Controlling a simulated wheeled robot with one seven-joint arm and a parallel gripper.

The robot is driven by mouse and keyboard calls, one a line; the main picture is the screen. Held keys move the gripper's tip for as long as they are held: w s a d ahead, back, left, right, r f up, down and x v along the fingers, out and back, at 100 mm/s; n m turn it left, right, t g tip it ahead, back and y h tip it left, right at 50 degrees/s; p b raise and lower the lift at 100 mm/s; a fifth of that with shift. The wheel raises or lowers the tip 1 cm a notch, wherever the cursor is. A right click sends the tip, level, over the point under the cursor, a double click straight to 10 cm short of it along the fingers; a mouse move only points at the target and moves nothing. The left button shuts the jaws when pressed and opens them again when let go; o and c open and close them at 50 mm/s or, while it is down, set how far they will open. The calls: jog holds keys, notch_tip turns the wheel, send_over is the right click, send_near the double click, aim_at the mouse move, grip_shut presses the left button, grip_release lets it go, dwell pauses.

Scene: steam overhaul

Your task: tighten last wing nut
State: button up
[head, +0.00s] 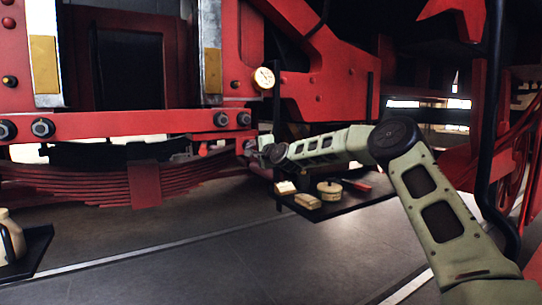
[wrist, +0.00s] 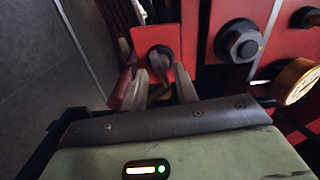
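A dark round fastener that looks like the wing nut (wrist: 160,57) sits on a small red plate (wrist: 143,40) in the wrist view. A brownish piece (wrist: 160,92) shows below it, between my fingers; I cannot tell whether it belongs to the nut. My gripper (wrist: 162,78) points at the plate with its two pale fingers apart, one on each side of the fastener's lower part. I see no clear contact. In the head view my gripper (head: 252,147) is at the red frame below the beam's right end, and the nut is too small to make out.
A round gauge (head: 263,77) is above my gripper and shows at the right of the wrist view (wrist: 297,82). A large hex bolt (wrist: 240,42) is close on the right. A dark tray (head: 335,203) with tins and blocks lies below my forearm. Red leaf springs (head: 100,187) are left.

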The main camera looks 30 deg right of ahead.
jog(key=s+b, duration=0.2)
jog(key=s, duration=1.3)
jog(key=shift+s, duration=0.25)
jog(key=shift+d, duration=0.1)
